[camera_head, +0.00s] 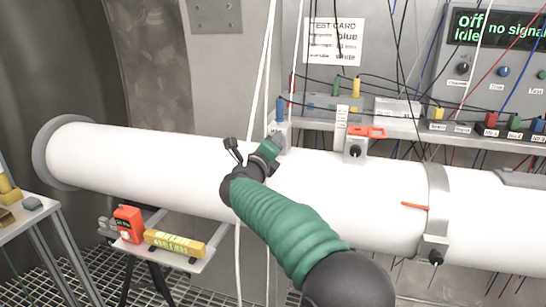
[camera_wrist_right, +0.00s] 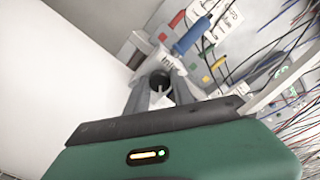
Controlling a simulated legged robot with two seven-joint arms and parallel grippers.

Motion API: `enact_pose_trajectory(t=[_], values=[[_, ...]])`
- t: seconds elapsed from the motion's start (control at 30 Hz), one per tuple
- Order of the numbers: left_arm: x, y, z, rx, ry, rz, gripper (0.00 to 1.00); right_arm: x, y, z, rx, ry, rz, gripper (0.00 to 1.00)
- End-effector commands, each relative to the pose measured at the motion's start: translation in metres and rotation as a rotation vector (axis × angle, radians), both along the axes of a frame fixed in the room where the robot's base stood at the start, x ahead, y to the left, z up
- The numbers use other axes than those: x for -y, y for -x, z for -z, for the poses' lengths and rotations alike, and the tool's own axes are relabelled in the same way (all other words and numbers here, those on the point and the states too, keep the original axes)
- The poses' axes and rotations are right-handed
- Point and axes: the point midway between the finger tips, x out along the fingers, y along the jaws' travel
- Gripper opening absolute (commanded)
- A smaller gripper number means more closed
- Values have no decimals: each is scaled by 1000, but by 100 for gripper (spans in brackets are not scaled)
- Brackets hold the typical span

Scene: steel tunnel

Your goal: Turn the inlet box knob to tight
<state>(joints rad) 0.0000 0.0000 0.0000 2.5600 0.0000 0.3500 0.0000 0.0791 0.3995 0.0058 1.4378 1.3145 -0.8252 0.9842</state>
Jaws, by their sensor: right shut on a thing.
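A small light box (camera_head: 282,130) with a blue plug (camera_head: 280,108) on top sits on the big white pipe (camera_head: 150,160); I take it as the inlet box. My right gripper (camera_head: 252,151) reaches up to its front left and hides its face in the head view. In the right wrist view, the dark round knob (camera_wrist_right: 160,82) sits between the two grey fingers (camera_wrist_right: 161,96), which are shut on it. The box (camera_wrist_right: 168,62) and the blue plug (camera_wrist_right: 190,36) show just beyond. I cannot read the knob's marking. My left gripper is not in view.
A second box (camera_head: 355,147) with a black knob and an orange handle (camera_head: 366,132) stands to the right on the pipe. A metal clamp (camera_head: 436,200) rings the pipe further right. Cables hang before the shelf (camera_head: 400,126). A side tray (camera_head: 180,262) holds an orange device (camera_head: 128,224).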

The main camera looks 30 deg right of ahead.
Motion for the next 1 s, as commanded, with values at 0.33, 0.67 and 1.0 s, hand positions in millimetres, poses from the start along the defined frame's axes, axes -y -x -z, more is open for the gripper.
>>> enact_pose_trajectory(t=[0.33, 0.67, 1.0], values=[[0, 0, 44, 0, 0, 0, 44, -1, -1, 4, 250, -210, -6, 0], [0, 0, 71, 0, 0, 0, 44, 0, 0, 1, 454, -383, -5, 0], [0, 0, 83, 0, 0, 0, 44, 0, 0, -1, 567, -481, -5, 0]])
